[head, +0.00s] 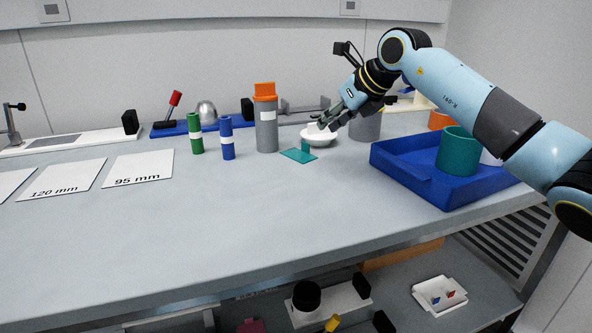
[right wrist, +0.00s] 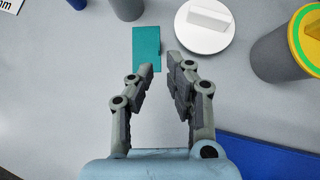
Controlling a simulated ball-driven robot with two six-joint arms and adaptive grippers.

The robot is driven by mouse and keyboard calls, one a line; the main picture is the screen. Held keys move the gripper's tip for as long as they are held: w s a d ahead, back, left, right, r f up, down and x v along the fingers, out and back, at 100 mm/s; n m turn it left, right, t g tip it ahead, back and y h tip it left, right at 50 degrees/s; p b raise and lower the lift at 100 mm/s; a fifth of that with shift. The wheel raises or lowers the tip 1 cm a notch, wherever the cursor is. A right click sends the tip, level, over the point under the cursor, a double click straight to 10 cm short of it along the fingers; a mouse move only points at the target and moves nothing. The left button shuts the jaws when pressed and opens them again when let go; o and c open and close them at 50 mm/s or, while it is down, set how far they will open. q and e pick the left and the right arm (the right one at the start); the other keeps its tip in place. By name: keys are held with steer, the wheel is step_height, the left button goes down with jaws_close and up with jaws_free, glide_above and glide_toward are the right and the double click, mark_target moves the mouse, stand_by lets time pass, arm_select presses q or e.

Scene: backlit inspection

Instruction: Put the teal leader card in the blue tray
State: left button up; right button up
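The teal leader card (head: 299,155) lies flat on the table, left of the white dish, with a small upright part at its edge. In the right wrist view the card (right wrist: 146,45) lies beyond and a little left of the fingertips. The blue tray (head: 400,177) stands at the right of the table and holds a teal cylinder (head: 457,150). My right gripper (head: 330,121) is above the table near the dish; in the wrist view its fingers (right wrist: 160,72) are apart with nothing between them. My left gripper is not in view.
A white dish (head: 318,136) stands right beside the card, and an orange-topped grey canister (head: 266,125) stands behind left. Blue (head: 227,138) and green (head: 195,134) cylinders stand further left. White labelled cards (head: 139,168) lie at left. The table's front middle is clear.

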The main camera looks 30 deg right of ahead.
mark_target(298, 150)
steer(key=x, duration=0.4)
steer(key=shift+a+b, duration=0.1)
steer(key=shift+b, duration=0.2)
steer(key=b+x, duration=0.1)
steer(key=x, duration=0.4)
steer(key=shift+f, duration=0.2)
steer(key=shift+w, duration=0.2)
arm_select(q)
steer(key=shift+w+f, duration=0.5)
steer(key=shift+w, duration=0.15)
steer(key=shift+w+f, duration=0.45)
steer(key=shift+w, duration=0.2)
arm_select(e)
jaws_close()
